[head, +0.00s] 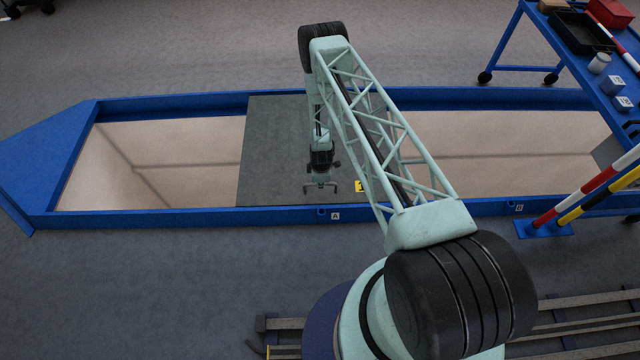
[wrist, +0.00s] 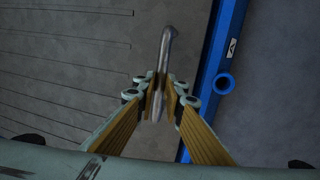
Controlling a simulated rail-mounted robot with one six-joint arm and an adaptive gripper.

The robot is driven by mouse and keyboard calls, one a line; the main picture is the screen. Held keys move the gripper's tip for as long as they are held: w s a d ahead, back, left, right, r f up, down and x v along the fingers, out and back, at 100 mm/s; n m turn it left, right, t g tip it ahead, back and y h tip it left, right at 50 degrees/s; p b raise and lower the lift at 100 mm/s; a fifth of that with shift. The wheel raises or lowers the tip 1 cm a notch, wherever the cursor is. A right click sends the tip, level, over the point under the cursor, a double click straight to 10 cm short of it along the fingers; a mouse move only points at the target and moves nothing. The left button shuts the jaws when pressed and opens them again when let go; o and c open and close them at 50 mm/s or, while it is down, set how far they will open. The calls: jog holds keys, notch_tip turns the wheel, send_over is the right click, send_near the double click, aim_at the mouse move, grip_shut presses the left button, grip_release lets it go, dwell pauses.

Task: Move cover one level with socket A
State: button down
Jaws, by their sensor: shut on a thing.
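Cover one is a dark grey slab (head: 270,150) lying across the long blue frame, with a yellow number tag (head: 360,186) partly hidden behind my arm. In the wrist view, my gripper (wrist: 160,88) is shut on a grey metal bar handle (wrist: 167,48) on the cover. Socket A (head: 321,212) is a small blue ring on the frame's front rail, roughly in line with my gripper. It also shows in the wrist view (wrist: 224,83), right of the handle, beside its label.
Bare beige openings lie left (head: 160,165) and right (head: 500,150) of the cover inside the blue frame. Socket B (head: 511,205) is farther right on the front rail. Striped poles (head: 585,190) and a blue cart (head: 540,25) stand at the right.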

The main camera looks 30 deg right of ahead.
jog(key=c, duration=2.7)
grip_release()
jog(key=shift+r, duration=0.15)
jog(key=shift+s+a+r, duration=0.15)
jog(key=shift+s+r, duration=0.2)
jog(key=shift+r, duration=1.55)
jog(key=shift+s+a+r, duration=0.15)
jog(key=shift+s+r, duration=0.25)
jog(key=shift+r, duration=1.55)
jog(key=shift+s+a+r, duration=0.15)
jog(key=shift+s+r, duration=0.2)
jog(key=shift+r, duration=1.55)
jog(key=shift+r, duration=0.1)
